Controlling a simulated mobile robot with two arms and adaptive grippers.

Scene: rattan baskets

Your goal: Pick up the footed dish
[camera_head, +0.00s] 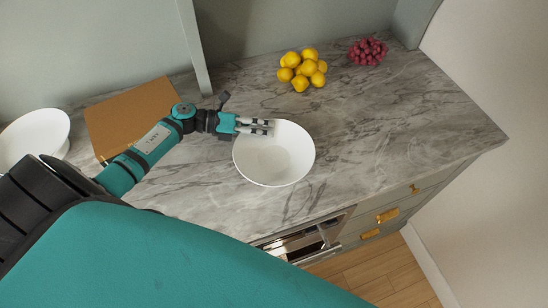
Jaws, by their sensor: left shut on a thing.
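A white, round footed dish (274,160) is on or just above the grey marble counter, in the middle of the head view; I cannot tell whether it touches the counter. Its foot is hidden beneath the bowl. My left gripper (264,126) comes in from the left and is shut on the dish's far left rim. My right gripper is not in view.
Several lemons (303,69) and a bunch of red grapes (368,52) lie at the back of the counter (425,120). A brown board (128,115) and another white bowl (33,138) are on the left. The counter right of the dish is clear. An open drawer (305,242) is below the front edge.

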